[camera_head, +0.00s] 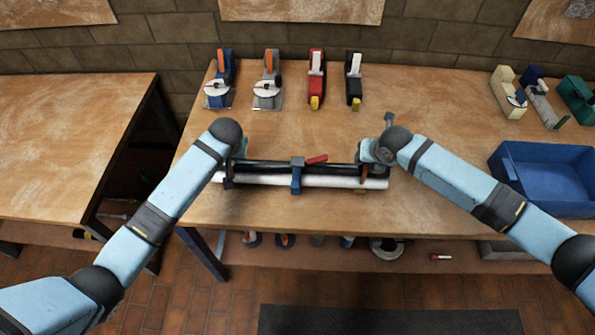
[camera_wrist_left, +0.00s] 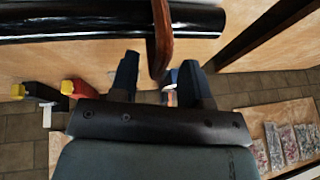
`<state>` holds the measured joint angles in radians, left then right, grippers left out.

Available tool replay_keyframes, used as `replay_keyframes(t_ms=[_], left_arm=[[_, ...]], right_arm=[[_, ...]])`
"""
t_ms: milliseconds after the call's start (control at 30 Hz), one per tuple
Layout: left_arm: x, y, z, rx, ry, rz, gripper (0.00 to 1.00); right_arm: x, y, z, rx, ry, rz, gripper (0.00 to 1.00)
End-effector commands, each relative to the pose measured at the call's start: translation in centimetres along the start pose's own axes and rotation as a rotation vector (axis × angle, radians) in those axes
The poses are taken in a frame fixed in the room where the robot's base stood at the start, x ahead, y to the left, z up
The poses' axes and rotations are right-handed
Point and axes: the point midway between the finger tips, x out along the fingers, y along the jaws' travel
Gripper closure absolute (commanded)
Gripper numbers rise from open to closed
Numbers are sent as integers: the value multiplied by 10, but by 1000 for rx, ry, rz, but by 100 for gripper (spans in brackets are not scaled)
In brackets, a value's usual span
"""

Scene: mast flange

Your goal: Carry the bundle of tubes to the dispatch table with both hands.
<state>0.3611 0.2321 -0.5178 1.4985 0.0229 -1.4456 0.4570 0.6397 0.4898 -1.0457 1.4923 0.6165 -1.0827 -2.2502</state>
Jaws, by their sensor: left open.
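The bundle of tubes lies on the workbench. Its black tube (camera_head: 270,167) is behind and its white tube (camera_head: 325,183) in front, with a blue clamp with a red lever (camera_head: 297,176) around the middle. The black tube also shows in the left wrist view (camera_wrist_left: 100,22). My left gripper (camera_head: 232,167) is at the bundle's left end, mostly hidden by its wrist. In the left wrist view its open fingers (camera_wrist_left: 158,80) stand either side of a brown strap or handle (camera_wrist_left: 160,35). My right gripper (camera_head: 372,157) is at the right end, near a brown handle (camera_head: 364,174); its fingers are hidden.
Several tape dispensers (camera_head: 316,78) stand along the bench's back. A blue crate (camera_head: 545,180) is at right. Another table (camera_head: 70,150), its visible top bare, stands left across a gap; which table is dispatch I cannot tell. A dark mat (camera_head: 390,320) lies on the floor.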

Motion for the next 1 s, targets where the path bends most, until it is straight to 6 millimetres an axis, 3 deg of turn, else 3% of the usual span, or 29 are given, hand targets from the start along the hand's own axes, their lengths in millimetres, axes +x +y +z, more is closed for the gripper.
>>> replay_keyframes(t_ms=[200,500,567,700,1000], left_arm=[[17,0,0,0,0,0,57],[18,0,0,0,1,0,57],[18,0,0,0,1,1,66],[18,0,0,0,1,0,98],[18,0,0,0,1,0,100]], right_arm=[[17,0,0,0,0,0,56],[18,0,0,0,0,0,56],[18,0,0,0,0,0,65],[18,0,0,0,0,0,97],[18,0,0,0,0,0,100]])
